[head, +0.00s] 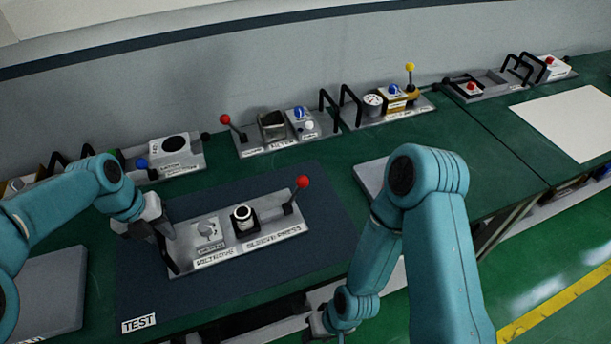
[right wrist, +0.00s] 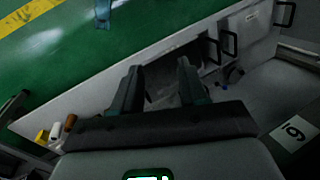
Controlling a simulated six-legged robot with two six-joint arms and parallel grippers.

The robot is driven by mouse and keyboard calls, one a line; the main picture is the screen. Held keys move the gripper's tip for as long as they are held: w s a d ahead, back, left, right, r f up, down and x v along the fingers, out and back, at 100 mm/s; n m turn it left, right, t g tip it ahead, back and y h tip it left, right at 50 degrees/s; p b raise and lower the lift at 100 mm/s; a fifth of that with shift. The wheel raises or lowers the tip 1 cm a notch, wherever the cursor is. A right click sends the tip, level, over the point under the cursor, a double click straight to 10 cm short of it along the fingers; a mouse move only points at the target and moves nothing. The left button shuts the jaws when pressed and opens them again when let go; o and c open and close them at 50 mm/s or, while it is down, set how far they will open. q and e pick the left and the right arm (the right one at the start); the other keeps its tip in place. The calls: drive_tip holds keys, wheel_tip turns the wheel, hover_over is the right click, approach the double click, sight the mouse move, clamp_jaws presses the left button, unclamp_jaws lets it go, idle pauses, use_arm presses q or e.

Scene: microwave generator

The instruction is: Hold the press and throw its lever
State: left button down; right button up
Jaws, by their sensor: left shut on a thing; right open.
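The press (head: 255,246) is a grey plate on the dark test mat (head: 140,290), with a dial, a cylindrical part (head: 243,217) and lettering along its front. Its lever, topped by a red ball (head: 302,182), stands at the plate's right end, leaning up to the right. My left gripper (head: 163,238) is shut on the black handle (head: 170,262) at the press's left end. My right gripper (head: 318,324) is low in front of the bench edge, away from the lever. In the right wrist view its two fingers (right wrist: 158,88) are apart with nothing between them.
Behind the mat stand other units: one with a red-ball lever (head: 225,120), one with a yellow knob (head: 410,68), and a labelled box (head: 176,155). A white sheet (head: 570,122) lies at the right. Drawers with black handles (right wrist: 229,42) show in the right wrist view.

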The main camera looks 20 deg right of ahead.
drive_tip(key=shift+c, duration=0.3)
idle(0.5)
